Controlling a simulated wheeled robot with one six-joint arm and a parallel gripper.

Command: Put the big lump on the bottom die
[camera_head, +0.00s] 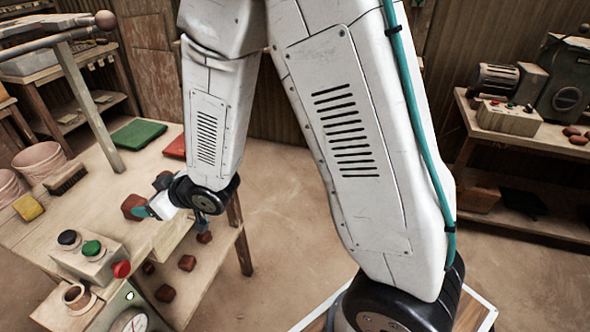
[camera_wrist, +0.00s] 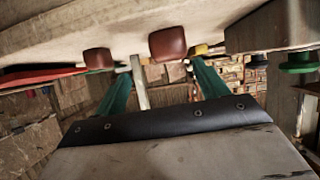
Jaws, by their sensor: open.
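A large reddish-brown lump (camera_head: 132,207) sits on the light table top, just left of my gripper (camera_head: 152,196). In the wrist view, which looks upside down, the larger lump (camera_wrist: 168,44) shows between the teal fingertips (camera_wrist: 158,68), seemingly just beyond them. A smaller-looking lump (camera_wrist: 97,58) is to its left, outside the fingers. My gripper is open and holds nothing; I cannot tell any contact with the lump. I cannot make out the bottom die in either view.
A button box (camera_head: 90,262) with black, green and red buttons stands at the table's front. A green mat (camera_head: 138,133), brush (camera_head: 66,178), yellow sponge (camera_head: 28,207) and pots (camera_head: 40,160) lie farther back.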

